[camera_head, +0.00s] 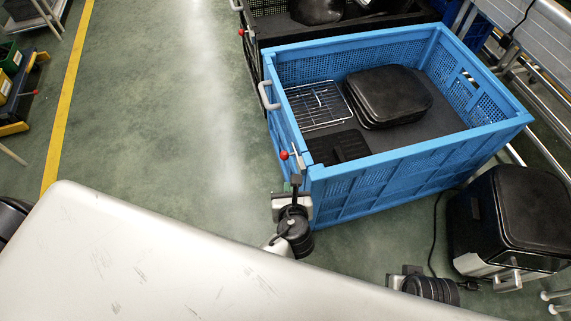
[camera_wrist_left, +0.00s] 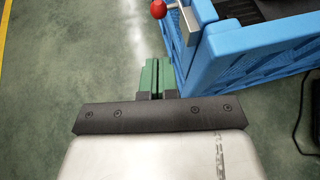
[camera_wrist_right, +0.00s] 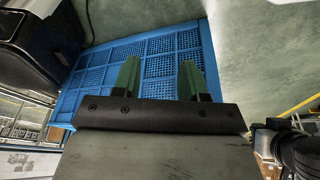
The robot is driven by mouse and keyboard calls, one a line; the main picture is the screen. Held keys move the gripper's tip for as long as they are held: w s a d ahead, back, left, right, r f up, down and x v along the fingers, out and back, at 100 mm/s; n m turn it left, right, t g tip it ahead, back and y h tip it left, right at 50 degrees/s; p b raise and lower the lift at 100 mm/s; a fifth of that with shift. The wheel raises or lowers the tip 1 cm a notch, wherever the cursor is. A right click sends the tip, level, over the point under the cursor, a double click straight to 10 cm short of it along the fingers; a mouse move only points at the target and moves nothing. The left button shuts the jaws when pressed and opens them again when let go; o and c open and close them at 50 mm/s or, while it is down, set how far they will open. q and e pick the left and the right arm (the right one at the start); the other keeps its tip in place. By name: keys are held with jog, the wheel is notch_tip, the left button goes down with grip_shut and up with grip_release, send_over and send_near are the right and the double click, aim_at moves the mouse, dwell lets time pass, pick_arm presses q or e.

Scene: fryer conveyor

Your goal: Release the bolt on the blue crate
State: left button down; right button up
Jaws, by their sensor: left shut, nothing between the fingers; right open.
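The blue crate (camera_head: 350,180) stands on the floor, right of centre in the head view. The bolt, a metal latch with a red ball knob (camera_head: 284,155), sits at its near left corner. The knob also shows at the top of the left wrist view (camera_wrist_left: 158,9). My left gripper (camera_head: 289,187) is just below the bolt, beside the crate corner. Its green fingers (camera_wrist_left: 157,75) are shut and empty, apart from the knob. My right gripper (camera_wrist_right: 158,75) is open and empty, facing the crate's blue lattice side (camera_wrist_right: 150,60). Its fingers are hidden in the head view.
The crate holds a black appliance (camera_head: 388,95), a wire rack (camera_head: 320,104) and a dark tray (camera_head: 338,147). A black fryer (camera_head: 515,215) stands at the right. A black crate (camera_head: 285,28) is behind the blue one. Floor left of the crate is clear.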

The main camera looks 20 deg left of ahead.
pick_arm(q)
jog(key=r+b+x, duration=0.1)
jog(key=b+x, duration=0.2)
jog(key=x, duration=0.8)
jog(key=shift+w, duration=0.4)
pick_arm(e)
jog(key=v, duration=0.7)
jog(key=shift+t, duration=0.3)
pick_arm(q)
jog(key=shift+w+a+f, duration=0.1)
jog(key=shift+a, duration=0.05)
pick_arm(e)
jog(key=shift+d, duration=0.15)
pick_arm(q)
jog(key=w+a, duration=0.2)
jog(key=w, duration=0.1)
jog(key=shift+w+a, duration=0.25)
jog(key=shift+w, duration=0.05)
pick_arm(e)
jog(key=shift+s+r, duration=0.1)
jog(key=shift+r, duration=0.4)
pick_arm(q)
jog(key=shift+a+p, duration=0.1)
jog(key=shift+p, duration=0.25)
pick_arm(e)
jog(key=shift+r, duration=0.1)
